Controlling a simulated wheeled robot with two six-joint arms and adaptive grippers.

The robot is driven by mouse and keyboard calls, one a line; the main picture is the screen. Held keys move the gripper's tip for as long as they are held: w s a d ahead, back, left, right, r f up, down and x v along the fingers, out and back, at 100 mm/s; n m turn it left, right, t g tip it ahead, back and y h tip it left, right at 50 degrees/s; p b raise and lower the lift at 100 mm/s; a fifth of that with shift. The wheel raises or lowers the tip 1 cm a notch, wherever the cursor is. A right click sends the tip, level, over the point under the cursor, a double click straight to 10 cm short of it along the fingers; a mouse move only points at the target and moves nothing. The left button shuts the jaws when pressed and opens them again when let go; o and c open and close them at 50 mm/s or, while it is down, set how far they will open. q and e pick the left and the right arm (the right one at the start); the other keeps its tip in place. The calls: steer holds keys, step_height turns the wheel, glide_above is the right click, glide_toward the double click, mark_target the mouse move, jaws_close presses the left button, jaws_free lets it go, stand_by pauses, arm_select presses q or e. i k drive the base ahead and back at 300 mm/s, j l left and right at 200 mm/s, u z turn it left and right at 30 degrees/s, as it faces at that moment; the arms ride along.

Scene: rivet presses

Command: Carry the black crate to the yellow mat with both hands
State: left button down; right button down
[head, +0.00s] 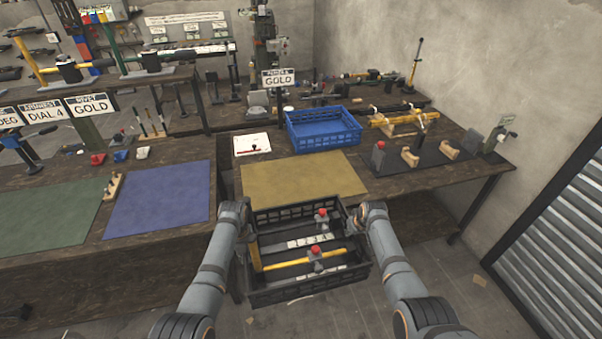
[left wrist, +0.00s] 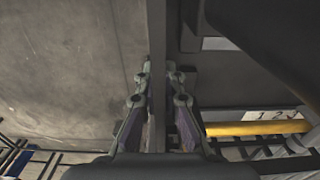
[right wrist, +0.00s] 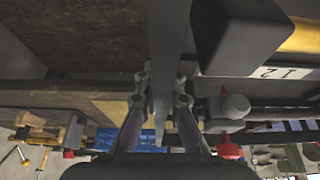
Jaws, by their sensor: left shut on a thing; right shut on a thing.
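The black crate (head: 290,292) is held in the air in front of the table, between my two arms. Inside it lie tools with yellow handles, red knobs and white number labels. My left gripper (left wrist: 158,85) is shut on the crate's left wall, which runs between its fingers in the left wrist view. My right gripper (right wrist: 160,95) is shut on the crate's right wall (right wrist: 163,50) in the right wrist view. In the head view my forearms hide parts of both side walls. The yellow mat (head: 300,179) lies on the table just beyond the crate, bare apart from its near edge, which the crate partly hides.
A blue crate (head: 322,140) stands behind the yellow mat. A dark board (head: 425,160) with wooden blocks lies to its right, a white sheet (head: 252,145) behind left. A blue mat (head: 158,198) and green mat (head: 50,210) lie on the left table. Louvred metal (head: 560,240) stands at right.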

mark_target(300, 178)
steer(key=i, duration=1.4)
